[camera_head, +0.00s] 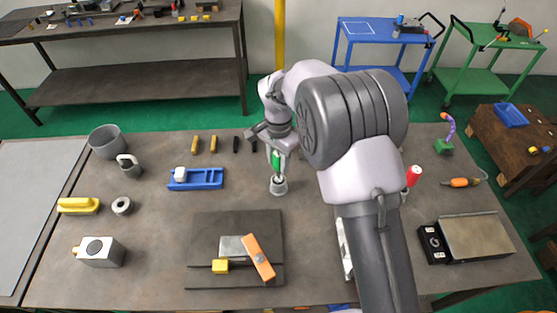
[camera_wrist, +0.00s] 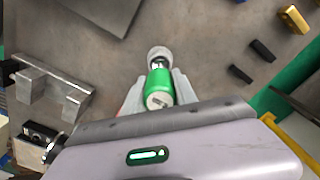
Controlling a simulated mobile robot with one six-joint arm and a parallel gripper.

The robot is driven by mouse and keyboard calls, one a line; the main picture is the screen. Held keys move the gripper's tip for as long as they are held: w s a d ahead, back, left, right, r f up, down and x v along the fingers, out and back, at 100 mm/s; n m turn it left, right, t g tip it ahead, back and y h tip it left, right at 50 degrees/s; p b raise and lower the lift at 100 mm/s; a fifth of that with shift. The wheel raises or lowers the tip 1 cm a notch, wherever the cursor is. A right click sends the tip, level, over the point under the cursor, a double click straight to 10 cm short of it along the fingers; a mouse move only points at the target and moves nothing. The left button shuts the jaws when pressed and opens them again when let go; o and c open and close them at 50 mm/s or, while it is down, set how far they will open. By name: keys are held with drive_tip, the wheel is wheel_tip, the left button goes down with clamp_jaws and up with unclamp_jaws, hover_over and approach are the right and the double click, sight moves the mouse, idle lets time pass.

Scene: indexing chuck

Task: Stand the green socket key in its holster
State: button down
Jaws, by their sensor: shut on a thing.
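The green socket key (camera_head: 276,162) stands upright in my gripper (camera_head: 277,152), with its lower end at a small grey round holster (camera_head: 278,186) on the table. In the wrist view the green handle (camera_wrist: 159,84) lies between the two fingers of my gripper (camera_wrist: 160,92), which are shut on it. Its shaft runs toward the round holster (camera_wrist: 157,52) just beyond. The key's tip is hidden by the holster's rim, so I cannot tell how deep it sits.
A blue tray (camera_head: 207,186) is left of the holster. A dark plate (camera_head: 205,225) with an orange bar (camera_head: 260,256) lies in front. Small yellow and black pieces (camera_head: 214,144) stand behind. My own arm covers the table to the right.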

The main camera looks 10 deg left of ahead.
drive_tip(key=shift+f+b, duration=0.95)
drive_tip(key=shift+f, duration=0.4)
drive_tip(key=c, duration=0.9)
unclamp_jaws()
drive_tip(key=shift+r, duration=0.1)
wheel_tip(320, 180, up, 17)
drive_tip(key=p, duration=0.4)
drive_tip(key=shift+r+p, duration=0.2)
drive_tip(key=shift+p, duration=0.1)
